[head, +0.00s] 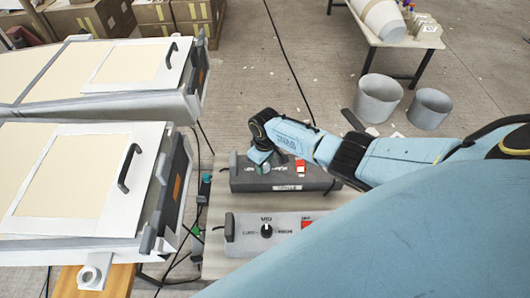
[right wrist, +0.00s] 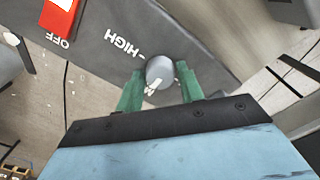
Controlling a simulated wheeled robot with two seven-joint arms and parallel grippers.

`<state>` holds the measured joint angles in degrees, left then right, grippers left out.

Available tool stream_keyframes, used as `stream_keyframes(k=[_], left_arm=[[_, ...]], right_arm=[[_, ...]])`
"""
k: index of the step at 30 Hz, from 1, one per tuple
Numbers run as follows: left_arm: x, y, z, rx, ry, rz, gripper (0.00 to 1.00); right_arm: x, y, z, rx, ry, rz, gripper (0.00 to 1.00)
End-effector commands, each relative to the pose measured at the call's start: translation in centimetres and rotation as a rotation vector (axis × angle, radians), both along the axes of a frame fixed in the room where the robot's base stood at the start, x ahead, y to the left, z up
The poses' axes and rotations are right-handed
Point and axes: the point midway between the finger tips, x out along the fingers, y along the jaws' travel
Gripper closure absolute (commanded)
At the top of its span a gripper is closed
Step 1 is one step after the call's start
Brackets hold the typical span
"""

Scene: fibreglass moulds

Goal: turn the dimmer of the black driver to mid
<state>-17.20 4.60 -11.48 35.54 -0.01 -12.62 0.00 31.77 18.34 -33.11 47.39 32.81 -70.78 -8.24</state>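The black driver (head: 275,186), a dark box, stands at the middle of the head view, behind a lighter grey driver. My right gripper (head: 262,162) is over its left part and hides most of its dial. In the right wrist view, my green fingers (right wrist: 160,85) stand on both sides of a round grey dimmer knob (right wrist: 159,70). They are very close to it; I cannot tell whether they touch. White marks show on the knob's near edge. The dark panel (right wrist: 155,25) carries "HIGH", "OFF" and a red switch (right wrist: 61,15). My left gripper is out of view.
The grey driver (head: 290,222) in front has a black knob (head: 266,231) marked "MID". Mould frames with black handles (head: 129,168) stand at left, cables beside them. Grey buckets (head: 378,98) stand on the floor behind my right arm.

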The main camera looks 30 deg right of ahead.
Motion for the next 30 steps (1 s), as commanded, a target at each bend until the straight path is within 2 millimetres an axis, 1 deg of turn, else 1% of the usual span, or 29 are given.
stream_keyframes(k=[1, 3, 11, 14, 17, 20, 24, 30], left_arm=[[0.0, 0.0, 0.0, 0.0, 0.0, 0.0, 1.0], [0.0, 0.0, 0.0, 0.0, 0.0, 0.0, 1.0], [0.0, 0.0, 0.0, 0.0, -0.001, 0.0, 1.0], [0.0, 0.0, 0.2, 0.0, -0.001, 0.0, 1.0], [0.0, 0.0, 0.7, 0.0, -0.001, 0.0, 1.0], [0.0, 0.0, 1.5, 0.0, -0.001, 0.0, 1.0], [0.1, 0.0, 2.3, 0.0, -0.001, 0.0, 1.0], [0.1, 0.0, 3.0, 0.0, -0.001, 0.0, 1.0]], right_arm=[[0.0, 0.0, 0.0, 0.0, 0.0, 0.0, 0.55], [0.0, 0.0, 0.0, 0.0, 0.0, 0.0, 0.46], [0.0, 0.0, 0.1, 0.0, 0.0, -0.001, 0.46], [0.0, 0.0, 0.5, 0.001, -0.002, 0.0, 0.46], [0.1, 0.0, 1.6, 0.001, -0.002, 0.0, 0.46], [0.1, -0.1, 3.5, -0.001, -0.003, 0.0, 0.46], [0.1, -0.1, 6.4, -0.001, -0.004, 0.0, 0.46], [0.1, -0.1, 10.4, 0.0, -0.002, 0.0, 0.46]])
